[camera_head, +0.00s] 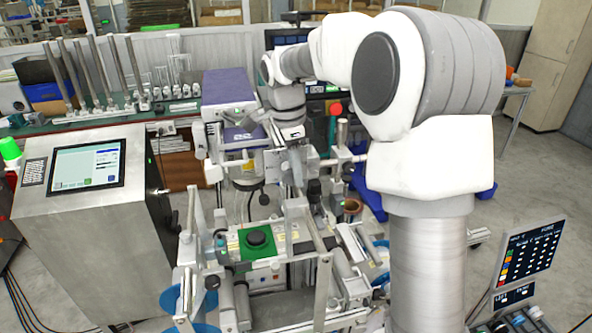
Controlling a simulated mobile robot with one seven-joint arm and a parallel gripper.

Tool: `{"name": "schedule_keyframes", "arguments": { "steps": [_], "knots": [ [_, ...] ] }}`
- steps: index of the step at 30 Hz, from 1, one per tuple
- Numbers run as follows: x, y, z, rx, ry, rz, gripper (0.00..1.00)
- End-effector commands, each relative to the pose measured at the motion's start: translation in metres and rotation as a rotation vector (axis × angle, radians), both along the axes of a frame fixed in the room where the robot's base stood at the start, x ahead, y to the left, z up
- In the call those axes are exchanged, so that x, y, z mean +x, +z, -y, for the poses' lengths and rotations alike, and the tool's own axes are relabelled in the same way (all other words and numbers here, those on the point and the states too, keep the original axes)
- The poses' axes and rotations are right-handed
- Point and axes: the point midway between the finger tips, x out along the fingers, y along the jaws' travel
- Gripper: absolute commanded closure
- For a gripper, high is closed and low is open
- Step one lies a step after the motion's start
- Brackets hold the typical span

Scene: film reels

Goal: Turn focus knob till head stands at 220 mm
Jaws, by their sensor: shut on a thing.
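My arm comes from the right over the film machine, and my gripper (300,168) points down beside the scanner head. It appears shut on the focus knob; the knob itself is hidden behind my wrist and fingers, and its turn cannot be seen. The head, with a purple-topped housing (229,86) and a second purple cover (243,136) below, stands just left of my wrist. A green plate (258,243) with a black round part (258,238) lies below. No millimetre scale is readable here.
A steel cabinet with a touchscreen (87,164) stands at left, its text too small to read. Rollers and guide arms (325,285) crowd the machine's front. A dark panel (529,257) stands at lower right. Upright rods (97,68) stand on the back bench.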

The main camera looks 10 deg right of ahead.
Motion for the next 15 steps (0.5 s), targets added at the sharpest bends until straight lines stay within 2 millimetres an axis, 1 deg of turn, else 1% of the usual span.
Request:
{"name": "schedule_keyframes", "arguments": {
  "steps": [1, 15],
  "knots": [
    [-0.0045, -0.0027, -0.0028, -0.032, 0.005, -0.018, 1.0],
    [-0.0036, -0.0022, -0.0096, -0.431, 0.004, -0.014, 1.0]
  ]
}}
